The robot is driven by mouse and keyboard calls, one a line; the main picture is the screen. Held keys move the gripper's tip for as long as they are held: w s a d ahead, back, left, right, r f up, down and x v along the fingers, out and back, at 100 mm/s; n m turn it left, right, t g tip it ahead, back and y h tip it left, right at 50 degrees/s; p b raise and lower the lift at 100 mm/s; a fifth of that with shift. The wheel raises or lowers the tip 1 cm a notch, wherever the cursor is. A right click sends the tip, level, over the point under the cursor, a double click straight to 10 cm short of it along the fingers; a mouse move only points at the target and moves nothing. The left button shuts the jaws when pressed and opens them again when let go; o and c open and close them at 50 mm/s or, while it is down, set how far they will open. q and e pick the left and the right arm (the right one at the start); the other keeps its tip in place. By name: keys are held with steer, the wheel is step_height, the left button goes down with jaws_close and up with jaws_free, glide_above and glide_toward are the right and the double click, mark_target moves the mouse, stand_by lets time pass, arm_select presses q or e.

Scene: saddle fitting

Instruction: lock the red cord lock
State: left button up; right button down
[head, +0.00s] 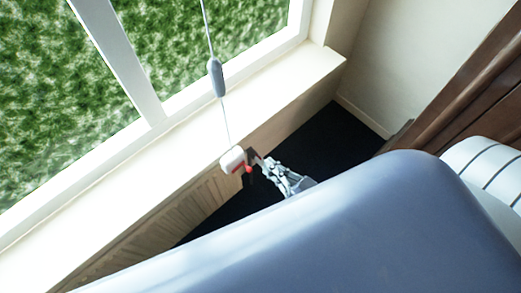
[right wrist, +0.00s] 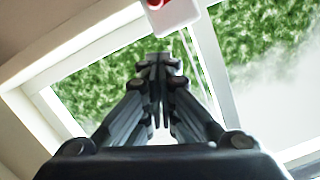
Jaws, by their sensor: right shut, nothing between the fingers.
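The cord lock (head: 233,160) is a small white block with red parts. It hangs at the lower end of a thin cord in front of the window sill in the head view. In the right wrist view the cord lock (right wrist: 174,14) is at the top edge, partly cut off, with a red part at its upper left. My right gripper (head: 262,163) is shut and empty, just right of the lock and close to its red tip. In the right wrist view my gripper (right wrist: 158,62) points up, its fingers together below the lock. Whether they touch it is unclear. My left gripper is not in view.
A grey cord weight (head: 216,77) hangs on the cord above the lock. The window sill (head: 290,95) runs behind it, with a slatted panel (head: 170,222) below. A wooden piece of furniture (head: 450,85) and striped bedding (head: 485,165) are at the right.

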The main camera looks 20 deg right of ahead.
steer(key=shift+v, duration=1.1)
